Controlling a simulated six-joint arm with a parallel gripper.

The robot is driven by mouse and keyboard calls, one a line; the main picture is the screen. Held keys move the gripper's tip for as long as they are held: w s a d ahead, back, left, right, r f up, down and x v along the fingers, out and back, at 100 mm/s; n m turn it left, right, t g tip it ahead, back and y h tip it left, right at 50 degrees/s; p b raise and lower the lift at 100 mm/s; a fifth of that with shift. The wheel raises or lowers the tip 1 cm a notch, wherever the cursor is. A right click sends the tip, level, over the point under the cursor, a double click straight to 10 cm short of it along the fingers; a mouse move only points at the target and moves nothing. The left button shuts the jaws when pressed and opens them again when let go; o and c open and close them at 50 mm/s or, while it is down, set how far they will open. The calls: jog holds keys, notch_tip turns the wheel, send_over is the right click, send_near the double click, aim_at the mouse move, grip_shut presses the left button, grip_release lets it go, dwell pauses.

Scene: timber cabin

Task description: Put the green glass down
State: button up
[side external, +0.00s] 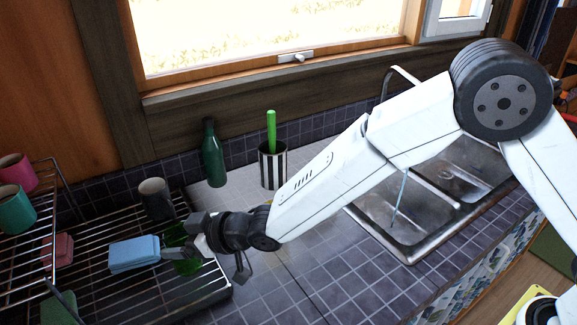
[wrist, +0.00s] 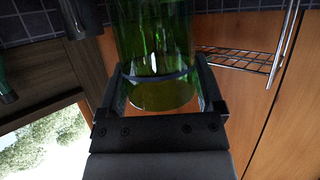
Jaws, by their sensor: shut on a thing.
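The green glass (wrist: 155,35) is see-through and fills the space between my gripper's two fingers (wrist: 160,80) in the wrist view. My gripper is shut on it. In the side view my gripper (side external: 190,247) is low over the right part of the wire dish rack (side external: 85,290), and the green glass (side external: 186,266) shows there as dark green, partly hidden by the fingers. I cannot tell whether it touches the rack.
A light blue block-like item (side external: 134,252) is just left of the glass. A dark mug (side external: 154,199) stands behind it. A green bottle (side external: 213,160) and a striped holder (side external: 272,166) stand by the wall. The sink (side external: 410,215) is to the right; tiled counter between is clear.

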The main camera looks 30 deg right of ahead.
jog(key=shift+w+f, duration=0.1)
jog(key=shift+f, duration=1.45)
jog(key=shift+f, duration=0.15)
jog(key=o, duration=1.1)
jog(key=shift+o, duration=0.2)
jog(key=v, duration=1.2)
